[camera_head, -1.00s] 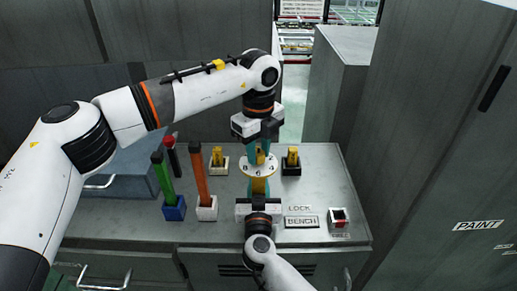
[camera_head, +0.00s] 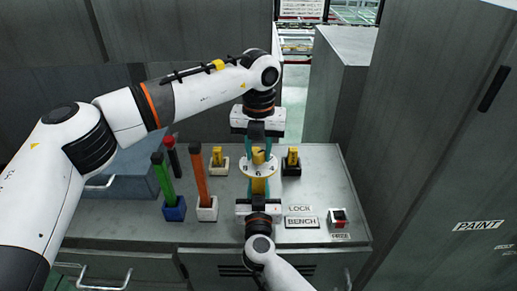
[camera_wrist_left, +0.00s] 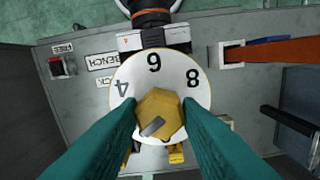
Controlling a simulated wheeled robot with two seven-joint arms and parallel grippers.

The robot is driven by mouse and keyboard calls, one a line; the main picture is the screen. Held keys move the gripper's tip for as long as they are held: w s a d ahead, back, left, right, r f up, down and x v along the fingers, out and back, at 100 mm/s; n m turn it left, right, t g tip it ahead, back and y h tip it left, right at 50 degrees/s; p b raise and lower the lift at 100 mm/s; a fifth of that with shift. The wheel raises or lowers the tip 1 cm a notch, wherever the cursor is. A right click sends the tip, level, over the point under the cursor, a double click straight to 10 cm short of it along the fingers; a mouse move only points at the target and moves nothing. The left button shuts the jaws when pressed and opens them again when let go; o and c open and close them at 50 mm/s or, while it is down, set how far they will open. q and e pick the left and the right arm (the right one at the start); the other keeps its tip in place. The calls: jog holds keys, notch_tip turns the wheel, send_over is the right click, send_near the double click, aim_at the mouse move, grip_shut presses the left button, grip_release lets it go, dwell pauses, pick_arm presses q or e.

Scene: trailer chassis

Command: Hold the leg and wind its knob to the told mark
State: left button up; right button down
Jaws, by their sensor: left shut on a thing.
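The leg (camera_head: 259,187) stands upright, a yellow post on the bench, topped by a round white dial (camera_head: 246,171). My right gripper (camera_head: 258,190) is shut on the leg below the dial.
A green-handled (camera_head: 163,178) and an orange-handled (camera_head: 202,180) tool stand in holders at left. Yellow-topped pieces stand in a white holder (camera_head: 219,165) and a black holder (camera_head: 291,166). A red switch (camera_head: 340,216) and BENCH plate (camera_head: 302,222) lie at right. Cabinet walls flank the bench.

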pick_arm(q)
jog(key=m, duration=0.6)
jog(key=shift+f+m, duration=0.2)
jog(key=shift+m, duration=0.1)
jog(key=m, duration=0.6)
jog(key=shift+f, duration=0.1)
jog(key=m, duration=0.6)
jog(key=shift+a+m, duration=0.1)
jog(key=shift+m, duration=0.2)
jog(key=m, duration=0.5)
jog(key=shift+m, duration=0.4)
jog(key=o, duration=1)
jog(key=shift+r, duration=0.2)
